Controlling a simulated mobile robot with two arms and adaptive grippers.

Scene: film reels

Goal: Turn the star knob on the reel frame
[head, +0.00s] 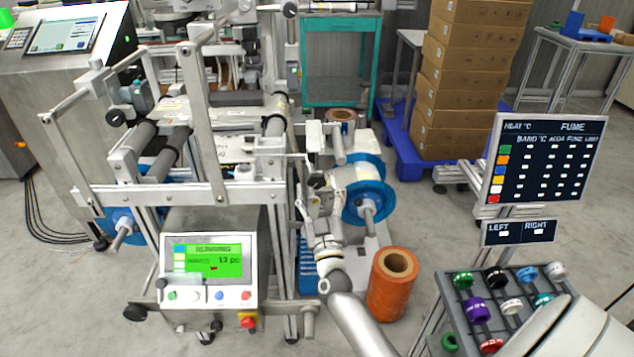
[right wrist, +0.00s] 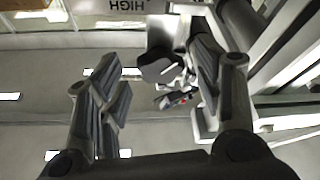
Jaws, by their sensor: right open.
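The reel frame (head: 205,193) is a pale metal machine with rollers and blue-flanged reels, left of centre in the head view. My right gripper (head: 312,190) is at its right side, beside the blue reel (head: 368,203). In the right wrist view my right gripper (right wrist: 160,85) is open, its two dark ribbed fingers well apart. A dark grey lobed knob, seemingly the star knob (right wrist: 158,66), shows beyond the fingers, nearer the right one. I cannot tell its distance or whether anything touches it. In the head view the knob is not clear behind the gripper. My left gripper is not in view.
An orange roll (head: 390,284) stands on the floor beside my right arm. A tray of coloured rings (head: 485,300) and a dark display board (head: 541,160) stand at the right. A control box with a green screen (head: 210,262) is on the frame's front.

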